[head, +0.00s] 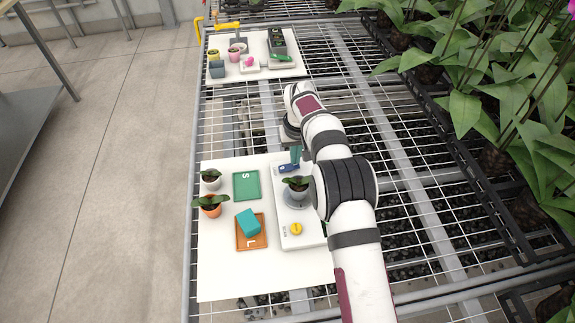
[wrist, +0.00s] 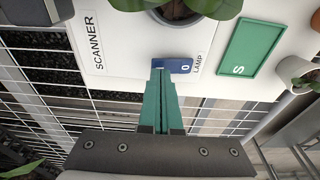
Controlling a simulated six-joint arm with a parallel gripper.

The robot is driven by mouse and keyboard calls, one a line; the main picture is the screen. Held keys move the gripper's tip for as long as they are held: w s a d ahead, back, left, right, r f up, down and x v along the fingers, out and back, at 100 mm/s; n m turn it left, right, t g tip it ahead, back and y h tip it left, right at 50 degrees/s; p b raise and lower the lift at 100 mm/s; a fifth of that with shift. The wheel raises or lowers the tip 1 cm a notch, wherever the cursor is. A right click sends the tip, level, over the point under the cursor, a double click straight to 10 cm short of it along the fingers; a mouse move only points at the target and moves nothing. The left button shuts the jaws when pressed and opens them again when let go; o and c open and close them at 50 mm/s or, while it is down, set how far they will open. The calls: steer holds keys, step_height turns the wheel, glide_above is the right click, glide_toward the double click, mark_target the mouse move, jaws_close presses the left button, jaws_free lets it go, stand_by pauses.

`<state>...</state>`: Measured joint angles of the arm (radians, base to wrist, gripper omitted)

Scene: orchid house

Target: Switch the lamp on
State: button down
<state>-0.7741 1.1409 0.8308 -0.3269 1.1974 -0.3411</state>
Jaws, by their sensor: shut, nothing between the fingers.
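The lamp switch is a small blue rocker (wrist: 180,66) beside a "LAMP" label (wrist: 198,63) on a white panel. A "0" shows on its right part in the wrist view; its left part is partly covered by my fingertips. In the head view the blue switch (head: 288,168) lies near the panel's far end. My gripper (wrist: 161,73) has teal fingers closed together and empty, with tips at the switch's left part. I cannot tell whether they touch it. My gripper also shows in the head view (head: 295,158). No lamp can be made out.
The white panel (head: 285,239) also bears a potted plant (head: 297,186) on a grey disc and a yellow button (head: 296,229). Left of it are a green "S" tray (head: 246,185), an orange "L" tray (head: 251,244) with a teal block (head: 248,223), and two potted plants.

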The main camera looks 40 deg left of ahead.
mark_target(295, 166)
steer(key=shift+f, duration=0.65)
step_height(295, 166, up, 6)
steer(key=shift+f, duration=0.1)
steer(key=shift+r, duration=0.6)
